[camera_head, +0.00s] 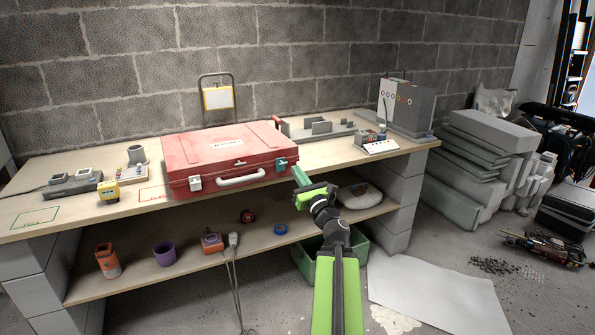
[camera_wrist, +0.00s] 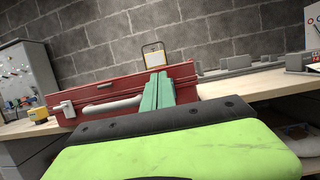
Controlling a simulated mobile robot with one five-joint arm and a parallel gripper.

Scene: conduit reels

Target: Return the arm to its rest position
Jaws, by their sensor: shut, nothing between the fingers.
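My gripper (camera_head: 299,174) has teal fingers and is in front of the right front corner of a red case. The fingers are together with nothing between them, and they also show in the wrist view (camera_wrist: 160,88). My black and green arm reaches up to it from the bottom of the head view. The red case (camera_head: 222,152) lies closed on the workbench, with a pale handle at its front. In the wrist view the case (camera_wrist: 120,84) is behind the fingers, which hide part of it. I cannot tell the exact gap between fingers and case.
The wooden workbench (camera_head: 130,204) also bears a yellow device (camera_head: 109,190) and a grey box (camera_head: 407,105). Its lower shelf holds a purple cup (camera_head: 164,253) and an orange container (camera_head: 107,261). Grey slabs (camera_head: 488,140) are stacked at right. A pale sheet (camera_head: 437,295) covers floor nearby.

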